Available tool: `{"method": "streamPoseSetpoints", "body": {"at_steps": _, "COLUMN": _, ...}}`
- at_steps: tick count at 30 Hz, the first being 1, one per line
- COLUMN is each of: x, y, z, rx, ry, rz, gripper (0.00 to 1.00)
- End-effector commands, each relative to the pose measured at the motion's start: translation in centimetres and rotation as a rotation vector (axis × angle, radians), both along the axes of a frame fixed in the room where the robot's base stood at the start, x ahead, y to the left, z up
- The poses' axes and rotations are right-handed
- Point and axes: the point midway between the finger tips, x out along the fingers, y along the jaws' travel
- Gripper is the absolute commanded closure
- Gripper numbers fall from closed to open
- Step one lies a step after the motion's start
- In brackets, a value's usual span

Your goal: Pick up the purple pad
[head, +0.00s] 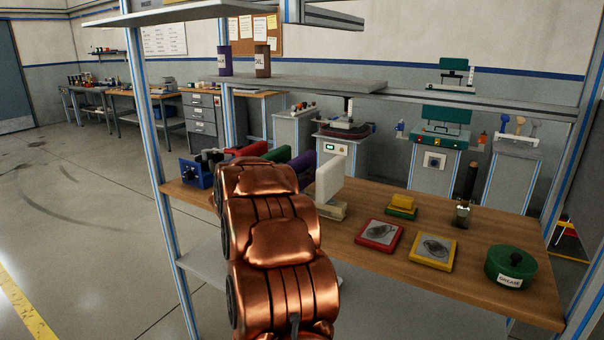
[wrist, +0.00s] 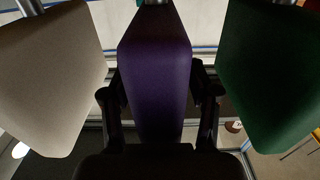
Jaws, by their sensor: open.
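The purple pad (wrist: 155,85) stands in the middle of the wrist view, between the two fingers of my open gripper (wrist: 160,100). The fingers show dark on either side of it, and I cannot tell whether they touch it. In the head view a part of the purple pad (head: 300,163) shows beyond my copper arm, which hides the gripper and much of the pad. A white pad (wrist: 50,75) is on the left in the wrist view and a green pad (wrist: 270,75) on the right, each apart from the purple one.
A grey shelf (head: 300,84) spans above the bench, with upright posts at the sides.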

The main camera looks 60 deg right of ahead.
Motion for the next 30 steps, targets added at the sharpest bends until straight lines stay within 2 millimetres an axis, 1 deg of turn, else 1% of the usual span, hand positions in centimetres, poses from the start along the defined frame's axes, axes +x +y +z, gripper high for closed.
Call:
{"method": "streamPoseSetpoints", "body": {"at_steps": 4, "x": 0.02, "y": 0.03, "z": 0.01, "rx": 0.0, "ry": 0.0, "rz": 0.001, "gripper": 0.4}}
{"method": "streamPoseSetpoints", "body": {"at_steps": 5, "x": 0.01, "y": 0.04, "z": 0.02, "rx": 0.0, "ry": 0.0, "rz": 0.001, "gripper": 0.42}}
{"method": "streamPoseSetpoints", "body": {"at_steps": 21, "x": 0.03, "y": 0.06, "z": 0.03, "rx": 0.0, "ry": 0.0, "rz": 0.001, "gripper": 0.98}}
{"method": "streamPoseSetpoints", "body": {"at_steps": 22, "x": 0.03, "y": 0.06, "z": 0.03, "rx": 0.0, "ry": 0.0, "rz": 0.001, "gripper": 1.0}}
{"method": "streamPoseSetpoints", "body": {"at_steps": 30, "x": 0.04, "y": 0.06, "z": 0.08, "rx": -0.001, "ry": 0.0, "rz": 0.001, "gripper": 1.0}}
